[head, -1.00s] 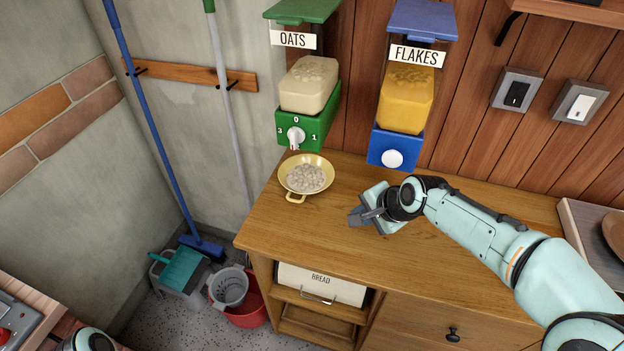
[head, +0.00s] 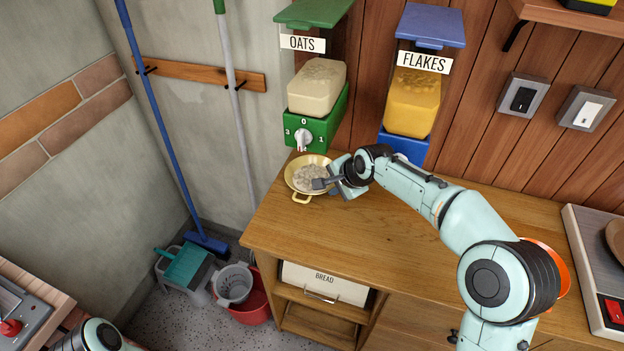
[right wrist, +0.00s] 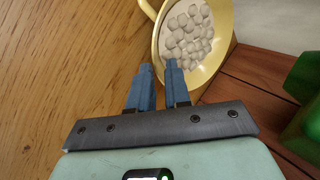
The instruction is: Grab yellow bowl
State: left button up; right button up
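The yellow bowl (head: 291,176) stands on the wooden counter below the oats dispenser, with pale oats (head: 308,174) in it and a small handle at its front. My right gripper (head: 322,183) is at the bowl's right side, its fingertips over the rim area. In the right wrist view the two blue fingers (right wrist: 158,68) are apart. The bowl's near rim (right wrist: 157,52) appears between their tips, and the right finger overlaps the bowl's inside. I cannot tell whether they touch it. My left gripper is out of view; only part of that arm shows at bottom left.
The green oats dispenser (head: 317,110) hangs above and behind the bowl. The blue flakes dispenser (head: 412,100) is behind my right arm. The counter (head: 400,235) is clear in front. A scale (head: 598,270) stands at far right.

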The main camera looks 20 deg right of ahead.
jog(key=x, duration=0.4)
jog(key=shift+f, duration=0.15)
grip_shut()
jog(key=shift+d+r, duration=0.1)
jog(key=shift+r, duration=0.15)
